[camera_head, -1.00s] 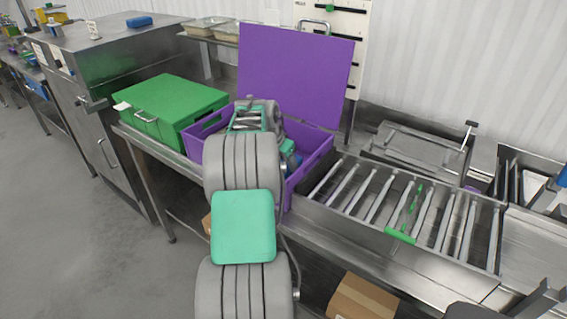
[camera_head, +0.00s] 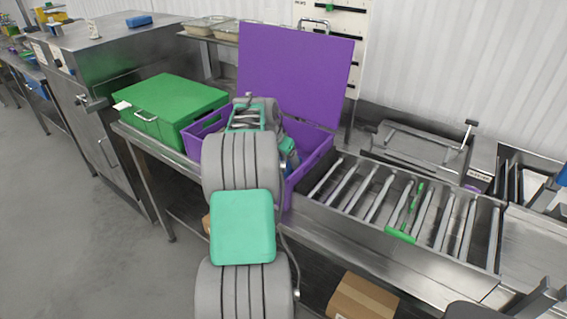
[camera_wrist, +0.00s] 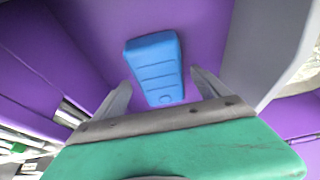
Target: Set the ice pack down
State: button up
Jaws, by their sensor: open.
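The ice pack (camera_wrist: 155,66) is a blue ribbed slab. In the wrist view it lies on the purple floor inside the open purple box (camera_head: 308,160). My gripper (camera_wrist: 160,85) is open, with one finger on each side of the pack's near end. Gaps show between the fingers and the pack, and nothing is held.
The box's purple lid (camera_head: 295,72) stands raised behind it. A closed green box (camera_head: 172,105) is to its left. A metal roller rack (camera_head: 400,215) with a green-handled tool is to its right. A cardboard box (camera_head: 362,298) sits below the counter.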

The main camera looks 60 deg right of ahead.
jog(key=s+v, duration=0.1)
jog(key=v, duration=1)
jog(key=w+a+r+n+t, duration=0.1)
jog(key=w+a+n, duration=0.2)
jog(key=w+a, duration=0.45)
jog(key=w+a+n+t, duration=0.1)
jog(key=w+a+n, duration=0.25)
jog(key=a, duration=0.65)
jog(key=s+a+f+n+y, duration=0.1)
jog(key=a+n, duration=0.3)
jog(key=a, duration=0.7)
jog(key=s+a+f+n+t+y, duration=0.1)
jog(key=a+f+n, duration=0.3)
jog(key=a, duration=0.8)
jog(key=s+a+f+n+t+y, duration=0.1)
jog(key=a+n, duration=0.4)
jog(key=a, duration=0.7)
jog(key=shift+s+f+y+b, duration=0.3)
jog(key=shift+s+f+y, duration=0.4)
jog(key=shift+s, duration=0.35)
jog(key=shift+n, duration=0.25)
jog(key=shift+c, duration=0.3)
